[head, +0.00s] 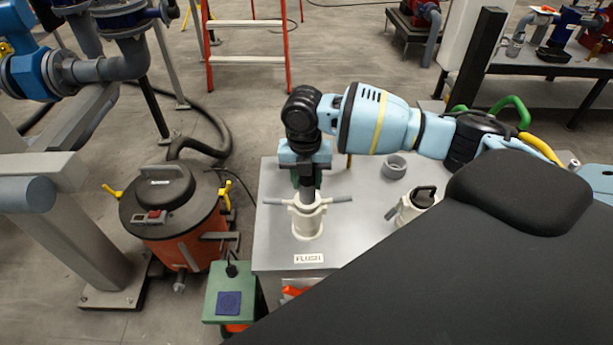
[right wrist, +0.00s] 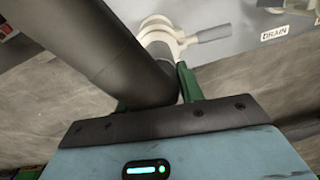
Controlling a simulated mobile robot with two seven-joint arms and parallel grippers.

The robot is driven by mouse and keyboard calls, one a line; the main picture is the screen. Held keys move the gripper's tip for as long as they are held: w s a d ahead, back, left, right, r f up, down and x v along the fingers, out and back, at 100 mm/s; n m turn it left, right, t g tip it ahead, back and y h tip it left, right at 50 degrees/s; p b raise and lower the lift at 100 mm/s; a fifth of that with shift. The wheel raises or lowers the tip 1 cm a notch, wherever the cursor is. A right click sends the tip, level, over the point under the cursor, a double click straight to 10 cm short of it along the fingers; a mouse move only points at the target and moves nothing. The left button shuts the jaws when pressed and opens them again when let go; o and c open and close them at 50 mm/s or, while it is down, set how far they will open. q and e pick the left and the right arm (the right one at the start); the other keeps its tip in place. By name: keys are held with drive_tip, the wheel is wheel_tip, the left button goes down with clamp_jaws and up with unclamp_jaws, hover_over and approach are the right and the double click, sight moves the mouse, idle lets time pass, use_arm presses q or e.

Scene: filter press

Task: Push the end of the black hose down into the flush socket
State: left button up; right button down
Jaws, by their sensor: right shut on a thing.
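The flush socket (head: 306,228) is a cream fitting on the grey bench top, with a grey lever sticking out on each side and a FLUSH label (head: 308,258) in front. My right gripper (head: 306,180) points down above it, its green fingers shut around the black hose (head: 307,193). The hose's lower end meets the socket's mouth; how deep it sits is hidden. In the right wrist view, the hose (right wrist: 95,45) runs between the green fingers (right wrist: 160,95), and a cream fitting (right wrist: 158,32) with a grey lever shows behind it. My left gripper is out of view.
A second cream fitting with a black cap (head: 424,196) and a loose grey ring (head: 394,167) are on the bench (head: 350,195). An orange vacuum drum (head: 172,215) and a green-topped box (head: 229,291) stand left. A DRAIN label (right wrist: 275,33) shows in the wrist view.

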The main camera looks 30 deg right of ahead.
drive_tip(key=shift+f, duration=0.2)
drive_tip(key=c, duration=0.8)
unclamp_jaws()
wheel_tip(320, 180, up, 8)
drive_tip(key=shift+a+f, duration=0.1)
drive_tip(key=shift+a, duration=0.05)
